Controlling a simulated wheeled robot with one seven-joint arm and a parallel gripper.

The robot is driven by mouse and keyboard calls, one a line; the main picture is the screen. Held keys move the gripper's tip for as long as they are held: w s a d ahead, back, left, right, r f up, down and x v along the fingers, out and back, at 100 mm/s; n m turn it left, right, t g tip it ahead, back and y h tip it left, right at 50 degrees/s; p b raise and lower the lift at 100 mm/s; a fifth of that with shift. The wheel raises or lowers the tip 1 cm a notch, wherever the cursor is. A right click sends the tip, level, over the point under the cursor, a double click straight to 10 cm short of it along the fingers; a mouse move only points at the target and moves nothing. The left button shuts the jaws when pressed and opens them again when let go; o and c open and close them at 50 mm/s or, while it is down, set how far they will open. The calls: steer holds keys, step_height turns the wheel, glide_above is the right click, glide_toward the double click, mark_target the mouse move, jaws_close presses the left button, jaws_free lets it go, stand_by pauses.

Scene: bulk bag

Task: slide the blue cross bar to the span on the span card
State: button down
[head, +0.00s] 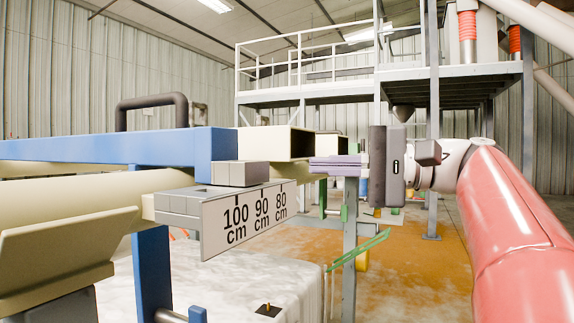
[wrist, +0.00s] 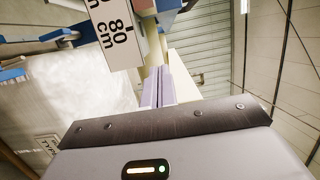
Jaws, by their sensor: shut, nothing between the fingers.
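The blue cross bar (head: 110,147) spans the left of the head view, with a black loop handle (head: 150,104) on top. Its near right end is above a grey block (head: 240,174) at a white scale plate (head: 250,217), between about 100 and 90 cm. The scale reads 100, 90, 80 cm and also shows in the wrist view (wrist: 116,38). My gripper (head: 325,166) is right of the bar, beyond the 80 mark. Its purple fingers (wrist: 165,88) are shut together, empty, apart from the bar. I cannot make out a span card.
Cream rails (head: 280,143) run beside and under the bar. A white bulk bag (head: 250,278) is below, with a card reading "TYPE" (wrist: 46,149) in the wrist view. A grey post (head: 350,235) stands below my gripper. A railed platform (head: 380,75) is behind.

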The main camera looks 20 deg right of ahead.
mark_target(253, 166)
steer(key=a, duration=0.3)
steer(key=w+a, duration=0.1)
steer(key=a, duration=0.5)
steer(key=shift+w+a, duration=0.25)
steer(key=shift+w, duration=0.05)
steer(key=shift+s+a, duration=0.4)
steer(key=shift+s, duration=0.05)
steer(key=shift+s+a, duration=0.45)
